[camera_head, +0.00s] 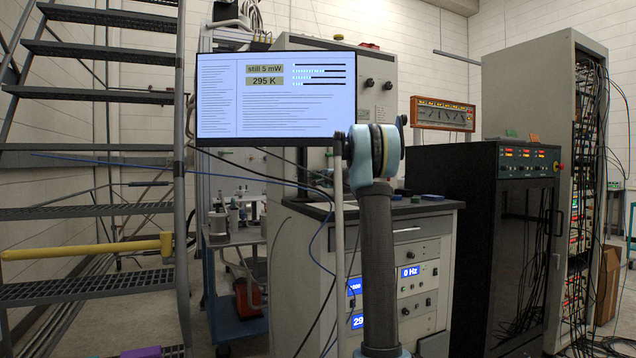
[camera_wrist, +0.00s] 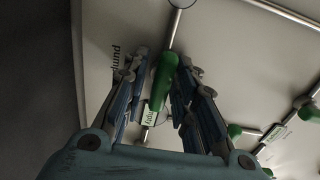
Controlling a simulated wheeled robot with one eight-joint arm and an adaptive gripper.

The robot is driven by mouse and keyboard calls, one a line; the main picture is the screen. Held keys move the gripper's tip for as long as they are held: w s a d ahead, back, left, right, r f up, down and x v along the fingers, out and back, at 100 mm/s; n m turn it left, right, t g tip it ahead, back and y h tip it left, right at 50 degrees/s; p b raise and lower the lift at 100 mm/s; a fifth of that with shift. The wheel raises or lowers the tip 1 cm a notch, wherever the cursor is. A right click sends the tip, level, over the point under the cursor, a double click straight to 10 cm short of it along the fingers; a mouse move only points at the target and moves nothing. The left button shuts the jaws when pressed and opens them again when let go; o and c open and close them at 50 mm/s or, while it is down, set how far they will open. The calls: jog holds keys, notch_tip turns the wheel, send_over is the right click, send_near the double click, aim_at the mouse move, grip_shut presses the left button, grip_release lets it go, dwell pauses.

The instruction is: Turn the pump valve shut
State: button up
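In the wrist view a green valve handle (camera_wrist: 163,83) sits on a pale panel (camera_wrist: 230,65), in line with a metal pipe. A small light label (camera_wrist: 149,117) with tilted lettering, which I cannot read for sure, shows by its lower end. My gripper (camera_wrist: 162,62) has its two blue-grey fingers on either side of this handle. The fingers are apart, with a gap on the left; the right finger is very close to the handle, and I cannot tell whether it touches. In the head view my gripper and the valve panel are not seen.
More green handles (camera_wrist: 308,113) and (camera_wrist: 234,131) sit on pipes at the wrist view's right. In the head view a monitor (camera_head: 268,97) stands behind my arm, a black cabinet (camera_head: 480,240) and cable rack (camera_head: 525,100) at right, metal stairs (camera_head: 95,48) at left.

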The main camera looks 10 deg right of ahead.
grip_shut()
jog(key=shift+m, duration=0.4)
jog(key=m, duration=0.4)
jog(key=shift+s+m, duration=0.1)
jog(key=shift+m, duration=0.2)
jog(key=m, duration=0.9)
jog(key=shift+m, duration=1.9)
